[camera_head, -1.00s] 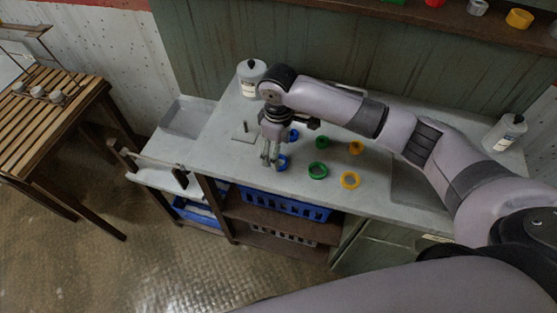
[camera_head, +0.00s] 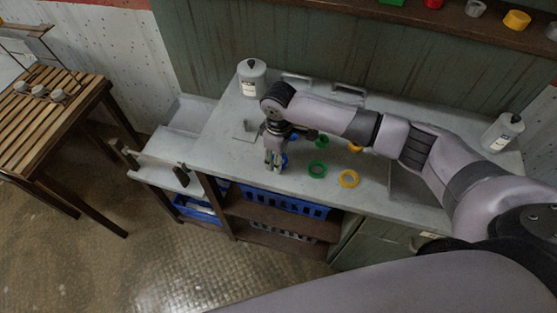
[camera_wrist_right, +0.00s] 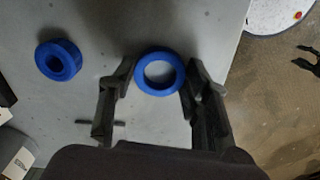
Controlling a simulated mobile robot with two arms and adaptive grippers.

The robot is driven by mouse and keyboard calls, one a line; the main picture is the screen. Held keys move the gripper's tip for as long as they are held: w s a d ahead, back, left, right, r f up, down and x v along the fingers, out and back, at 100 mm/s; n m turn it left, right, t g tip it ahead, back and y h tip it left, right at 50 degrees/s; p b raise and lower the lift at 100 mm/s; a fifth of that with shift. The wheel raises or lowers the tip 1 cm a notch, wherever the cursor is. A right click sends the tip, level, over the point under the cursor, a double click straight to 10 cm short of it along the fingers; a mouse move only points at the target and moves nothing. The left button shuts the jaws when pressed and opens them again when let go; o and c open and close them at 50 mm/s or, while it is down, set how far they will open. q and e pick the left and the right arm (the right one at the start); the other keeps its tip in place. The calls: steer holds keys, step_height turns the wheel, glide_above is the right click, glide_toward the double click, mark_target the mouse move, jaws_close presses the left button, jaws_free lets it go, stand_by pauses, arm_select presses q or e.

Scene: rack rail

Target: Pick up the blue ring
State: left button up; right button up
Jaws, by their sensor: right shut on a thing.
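A blue ring (camera_wrist_right: 160,91) sits between the two fingers of my right gripper (camera_wrist_right: 160,76) in the right wrist view, touching both. The gripper is shut on it. In the head view my right gripper (camera_head: 274,163) points down near the counter's front edge, with the blue ring (camera_head: 284,160) partly hidden by it. I cannot tell whether the ring is clear of the counter. A second blue ring (camera_wrist_right: 71,54) lies apart to the left in the wrist view.
On the counter (camera_head: 228,158), green rings (camera_head: 317,176) and yellow rings (camera_head: 349,185) lie right of the gripper.

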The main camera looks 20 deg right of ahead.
steer(key=c, duration=0.5)
steer(key=shift+c, duration=0.2)
